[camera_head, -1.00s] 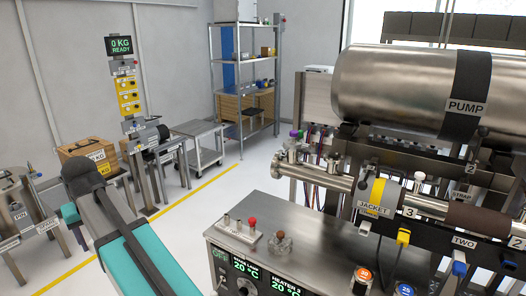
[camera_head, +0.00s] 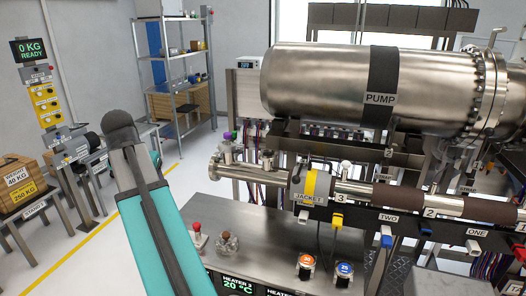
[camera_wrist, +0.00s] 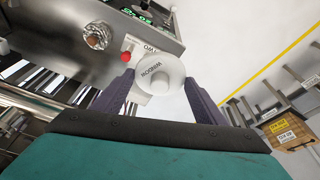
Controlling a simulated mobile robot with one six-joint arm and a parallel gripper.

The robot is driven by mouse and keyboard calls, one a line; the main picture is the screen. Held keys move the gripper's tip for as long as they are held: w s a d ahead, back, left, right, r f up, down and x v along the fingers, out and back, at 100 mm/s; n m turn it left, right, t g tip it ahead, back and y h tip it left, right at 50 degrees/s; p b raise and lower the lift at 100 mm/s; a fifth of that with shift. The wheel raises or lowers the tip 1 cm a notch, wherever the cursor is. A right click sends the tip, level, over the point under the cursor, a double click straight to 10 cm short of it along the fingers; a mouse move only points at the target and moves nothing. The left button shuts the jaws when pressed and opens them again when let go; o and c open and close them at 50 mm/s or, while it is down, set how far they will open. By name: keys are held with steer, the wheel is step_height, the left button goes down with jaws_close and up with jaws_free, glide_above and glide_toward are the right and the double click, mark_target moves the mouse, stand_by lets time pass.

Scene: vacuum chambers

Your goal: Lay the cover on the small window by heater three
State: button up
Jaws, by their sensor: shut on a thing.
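In the wrist view, my gripper (camera_wrist: 160,88) is shut on a round white cover (camera_wrist: 150,72) marked WINDOW, which has a small knob. The cover is held in the air, apart from any pipe. In the head view, the number 3 label (camera_head: 340,198) sits on the steel pipe beside the heater jacket (camera_head: 310,187) with its yellow band. A small upright fitting (camera_head: 345,168) stands on the pipe near the 3; I cannot tell whether it is the small window. My gripper does not show in the head view, only my teal arm.
The large steel pump (camera_head: 330,85) lies above and behind the pipe. The control bench (camera_head: 270,240) in front carries a red-topped part (camera_head: 197,232) and two round dials (camera_head: 305,265). Stands and a scale display (camera_head: 30,50) are at left. Open floor lies between.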

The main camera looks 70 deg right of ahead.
steer(key=s+d+r+m+g+p, duration=0.1)
steer(key=s+d+r+m, duration=0.3)
steer(key=s, duration=0.6)
steer(key=s+d+r+m+g+p, duration=0.1)
steer(key=s+d+r+m, duration=0.3)
steer(key=s, duration=0.7)
steer(key=s+d+r+m+g+p, duration=0.1)
steer(key=s+d+r+m+p, duration=0.2)
steer(key=s+d, duration=0.4)
steer(key=s+r+m, duration=0.1)
steer(key=s+m, duration=0.1)
steer(key=s, duration=0.2)
steer(key=shift+d, duration=0.15)
steer(key=w+d, duration=0.2)
steer(key=d, duration=0.2)
steer(key=w+d+p, duration=0.1)
steer(key=w+d, duration=0.1)
steer(key=d, duration=0.3)
steer(key=w+d+f, duration=0.1)
steer(key=d, duration=0.4)
steer(key=shift+w+d+f, duration=0.1)
steer(key=shift+w+d, duration=0.1)
steer(key=shift+w, duration=0.2)
steer(key=shift+d+f, duration=0.15)
